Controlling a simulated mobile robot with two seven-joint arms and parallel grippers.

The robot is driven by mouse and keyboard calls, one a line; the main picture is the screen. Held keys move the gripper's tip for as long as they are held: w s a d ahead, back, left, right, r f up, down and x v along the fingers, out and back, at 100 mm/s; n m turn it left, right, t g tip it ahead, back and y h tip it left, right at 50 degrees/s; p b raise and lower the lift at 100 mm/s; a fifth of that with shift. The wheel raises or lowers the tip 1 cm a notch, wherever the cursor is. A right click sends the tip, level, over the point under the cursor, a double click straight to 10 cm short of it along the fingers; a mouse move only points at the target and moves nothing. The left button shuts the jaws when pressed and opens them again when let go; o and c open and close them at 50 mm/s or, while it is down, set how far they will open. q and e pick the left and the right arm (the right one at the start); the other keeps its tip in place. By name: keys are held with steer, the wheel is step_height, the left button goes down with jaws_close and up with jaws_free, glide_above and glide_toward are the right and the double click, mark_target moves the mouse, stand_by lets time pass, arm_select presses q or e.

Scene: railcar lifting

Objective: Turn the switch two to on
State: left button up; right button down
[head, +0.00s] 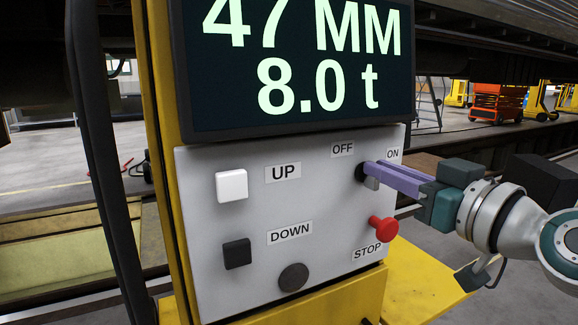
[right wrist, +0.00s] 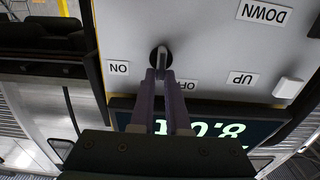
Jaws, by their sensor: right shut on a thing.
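The rotary switch (head: 361,172) is a dark round base with a grey handle, at the upper right of the light grey control panel (head: 215,285). An OFF label (head: 343,149) is up and left of it, and an ON label (head: 393,154) is up and right. My right gripper (head: 374,176) has its purple fingers shut on the switch handle. In the right wrist view, the fingers (right wrist: 160,78) close around the handle of the switch (right wrist: 158,55), seen upside down. The fingers partly hide the handle, so I cannot tell its exact setting. My left gripper is not in view.
A red STOP button (head: 383,229) sits just below my right gripper. A white UP button (head: 231,185), a black DOWN button (head: 237,253) and a dark round knob (head: 293,277) are on the panel. A display (head: 300,120) reading 8.0 t overhangs the panel.

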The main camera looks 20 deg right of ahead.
stand_by(0.4)
steer(key=m, duration=0.4)
steer(key=d+m, duration=0.1)
steer(key=m, duration=0.6)
steer(key=shift+d+f+m, duration=0.2)
steer(key=shift+f+m, duration=0.1)
steer(key=shift+f, duration=0.05)
steer(key=shift+m, duration=0.3)
steer(key=c, duration=0.9)
jaws_free()
